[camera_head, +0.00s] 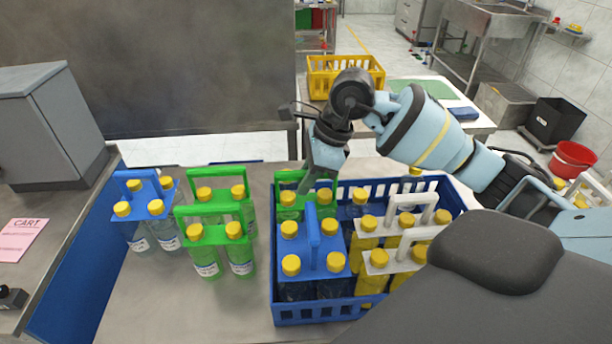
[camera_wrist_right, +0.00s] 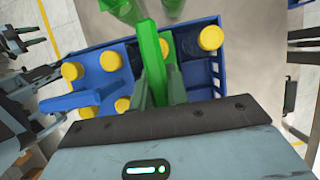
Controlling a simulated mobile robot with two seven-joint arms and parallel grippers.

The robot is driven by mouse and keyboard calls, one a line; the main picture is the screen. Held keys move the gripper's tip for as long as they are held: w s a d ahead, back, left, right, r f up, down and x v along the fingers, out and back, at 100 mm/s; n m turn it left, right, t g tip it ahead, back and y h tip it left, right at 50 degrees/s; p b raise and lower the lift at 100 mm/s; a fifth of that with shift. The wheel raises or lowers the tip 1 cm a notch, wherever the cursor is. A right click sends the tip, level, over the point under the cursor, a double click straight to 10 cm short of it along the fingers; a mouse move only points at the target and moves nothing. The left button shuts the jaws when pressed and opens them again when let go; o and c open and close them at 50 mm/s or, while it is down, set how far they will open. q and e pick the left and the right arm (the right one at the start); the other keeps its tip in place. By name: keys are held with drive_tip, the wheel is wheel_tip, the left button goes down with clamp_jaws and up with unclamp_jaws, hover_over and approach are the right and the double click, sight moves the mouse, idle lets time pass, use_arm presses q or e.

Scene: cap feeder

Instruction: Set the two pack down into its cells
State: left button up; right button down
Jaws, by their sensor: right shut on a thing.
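The green two pack (camera_head: 290,176) with yellow caps is at the back left of the blue crate (camera_head: 318,312). My right gripper (camera_head: 313,182) is above it, shut on its upright handle. In the right wrist view the green handle (camera_wrist_right: 152,55) runs up between the fingers (camera_wrist_right: 158,88), with a yellow cap (camera_wrist_right: 210,37) to its right. The pack's lower part is hidden by the crate wall and the blue pack in front, so I cannot tell whether it touches the crate floor. My left gripper is not in view.
A blue pack (camera_head: 313,262) and white-handled packs of yellow bottles (camera_head: 372,284) fill other parts of the crate. Two green packs (camera_head: 214,235) and a blue pack (camera_head: 155,208) stand on the table to its left. A yellow crate (camera_head: 322,80) sits behind.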

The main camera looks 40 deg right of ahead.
drive_tip(key=shift+f, duration=0.2)
drive_tip(key=c, duration=1.3)
unclamp_jaws()
drive_tip(key=shift+f, duration=0.15)
drive_tip(key=v, duration=0.8)
